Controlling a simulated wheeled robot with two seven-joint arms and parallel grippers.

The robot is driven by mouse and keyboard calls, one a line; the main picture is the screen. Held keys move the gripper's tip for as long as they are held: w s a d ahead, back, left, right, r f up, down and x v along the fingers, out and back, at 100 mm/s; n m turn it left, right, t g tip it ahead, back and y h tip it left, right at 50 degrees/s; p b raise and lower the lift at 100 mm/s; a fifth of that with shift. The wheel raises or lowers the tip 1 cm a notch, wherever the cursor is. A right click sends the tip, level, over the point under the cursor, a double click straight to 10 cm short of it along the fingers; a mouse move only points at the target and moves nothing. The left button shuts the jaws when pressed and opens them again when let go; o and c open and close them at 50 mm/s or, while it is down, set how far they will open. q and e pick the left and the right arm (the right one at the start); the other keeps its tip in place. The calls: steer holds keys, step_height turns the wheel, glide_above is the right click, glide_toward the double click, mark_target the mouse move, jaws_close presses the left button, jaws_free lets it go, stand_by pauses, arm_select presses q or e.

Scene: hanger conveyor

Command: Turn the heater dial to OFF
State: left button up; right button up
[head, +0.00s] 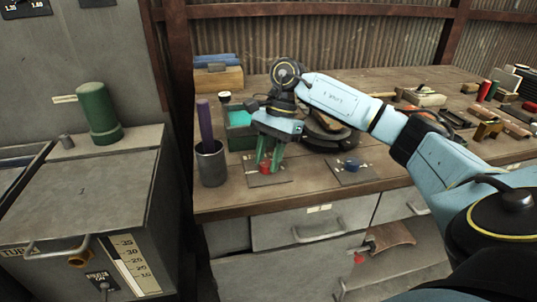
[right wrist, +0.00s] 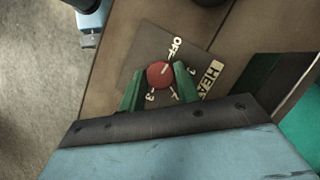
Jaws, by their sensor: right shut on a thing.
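The heater dial (head: 265,167) is a red round knob on a dark square plate (head: 283,178) near the front edge of the workbench. In the right wrist view the red dial (right wrist: 160,74) sits between the two green fingers, with OFF, numbers and a partly covered "HEA" label around it on the plate. A faint pale mark on the knob seems to point up and right, roughly toward OFF. My right gripper (head: 269,160) reaches down from above and is shut on the dial. My left gripper is not in view.
A blue knob (head: 352,164) on a similar plate lies to the right. A metal cup (head: 211,165) with a purple rod stands close on the left. A teal box (head: 240,138) is behind the gripper. Tools lie along the bench's right side.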

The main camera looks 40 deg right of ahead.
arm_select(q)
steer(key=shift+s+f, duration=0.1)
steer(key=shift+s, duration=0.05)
arm_select(e)
steer(key=shift+n, duration=0.6)
steer(key=o, duration=1)
steer(key=shift+g, duration=0.3)
steer(key=shift+c, duration=0.2)
steer(key=shift+w+d+r, duration=0.15)
steer(key=shift+r, duration=0.35)
arm_select(q)
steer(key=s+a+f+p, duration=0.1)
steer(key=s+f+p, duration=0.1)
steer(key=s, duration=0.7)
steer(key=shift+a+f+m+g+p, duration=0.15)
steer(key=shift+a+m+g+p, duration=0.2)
steer(key=shift+p, duration=0.35)
arm_select(e)
steer(key=v, duration=1.2)
steer(key=shift+r, duration=0.2)
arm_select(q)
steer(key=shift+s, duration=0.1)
